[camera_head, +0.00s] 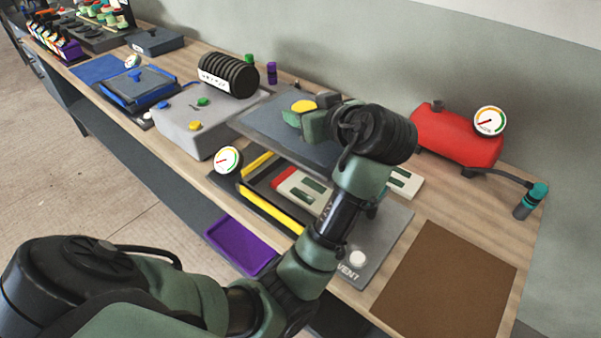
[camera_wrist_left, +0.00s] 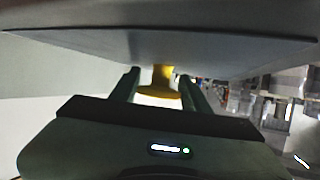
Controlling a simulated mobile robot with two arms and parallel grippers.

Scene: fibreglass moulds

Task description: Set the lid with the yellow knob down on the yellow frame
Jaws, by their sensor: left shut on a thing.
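The dark grey lid (camera_head: 262,128) with the yellow knob (camera_head: 303,106) is held up over the bench in the head view. My left gripper (camera_head: 305,119) is shut on the knob, and the lid looks roughly level. In the left wrist view the lid's flat face (camera_wrist_left: 150,50) fills the top, and the yellow knob (camera_wrist_left: 162,80) stands between the fingers (camera_wrist_left: 162,92). The yellow frame (camera_head: 272,213) lies below the lid, with a gap between them. The lid and my arm hide part of the frame. My right gripper is not in view.
A pale panel with a red end (camera_head: 286,180) shows within the frame area. A gauge (camera_head: 228,160) stands at the frame's left corner. A grey box (camera_head: 190,125) is left, a red tank (camera_head: 455,138) back right. The brown mat (camera_head: 445,285) is bare.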

